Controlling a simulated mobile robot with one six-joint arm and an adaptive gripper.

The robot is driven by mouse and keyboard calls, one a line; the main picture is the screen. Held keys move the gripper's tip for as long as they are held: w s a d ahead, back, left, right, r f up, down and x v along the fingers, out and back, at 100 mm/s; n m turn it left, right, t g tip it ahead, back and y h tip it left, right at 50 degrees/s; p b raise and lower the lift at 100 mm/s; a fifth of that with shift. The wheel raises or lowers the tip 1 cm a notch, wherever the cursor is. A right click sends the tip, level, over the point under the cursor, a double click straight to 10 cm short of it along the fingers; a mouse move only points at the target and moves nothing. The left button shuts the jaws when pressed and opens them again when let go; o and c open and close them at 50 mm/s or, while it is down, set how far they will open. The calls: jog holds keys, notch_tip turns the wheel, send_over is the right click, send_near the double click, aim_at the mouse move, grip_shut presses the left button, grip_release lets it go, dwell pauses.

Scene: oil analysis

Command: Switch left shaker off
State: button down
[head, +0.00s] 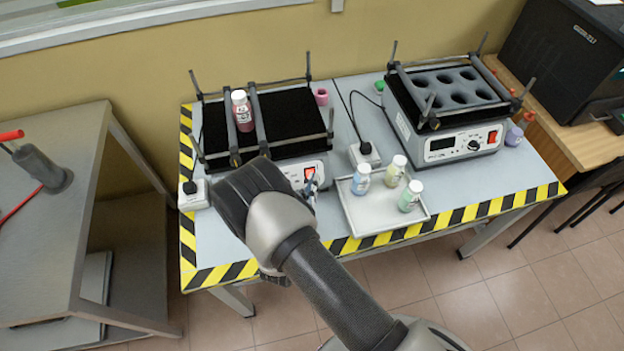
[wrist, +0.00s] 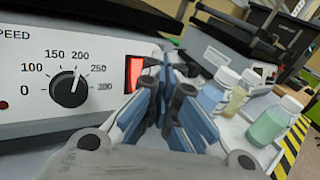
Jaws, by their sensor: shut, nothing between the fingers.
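The left shaker (head: 265,125) stands on the left of the table, with a flat black top, a bar frame and a bottle with a red label (head: 241,110) lying on it. Its front panel (wrist: 30,72) fills the left of the wrist view, with a speed dial (wrist: 70,89). The red switch (head: 310,173) is at the right of the panel. In the wrist view the red switch (wrist: 134,72) glows, partly hidden by my gripper (wrist: 172,84). My gripper is shut and empty, its fingertips close in front of the switch; I cannot tell whether they touch it.
A tray (head: 352,220) with several capped bottles stands to the right of my gripper. The right shaker (head: 450,146) stands beyond it. A power adapter (head: 364,155) with a cord sits between the shakers. Striped tape (head: 462,216) edges the table.

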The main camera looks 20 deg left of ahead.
jog(key=shift+w+a+f+b, duration=0.25)
jog(key=shift+w+b, duration=0.1)
jog(key=shift+b, duration=0.1)
jog(key=shift+w+f+b, duration=0.2)
jog(key=shift+b, duration=0.1)
dwell(0.7)
dwell(0.3)
jog(key=shift+s+d+r+p, duration=0.25)
jog(key=shift+s+r+p, duration=0.2)
jog(key=shift+s+p, duration=0.1)
jog(key=shift+s+d+r+p, duration=0.55)
jog(key=shift+s+r+p, duration=0.2)
jog(key=shift+s, duration=0.15)
jog(key=shift+s+d+r+p, duration=0.55)
jog(key=shift+s+r+p, duration=0.15)
jog(key=shift+s, duration=0.15)
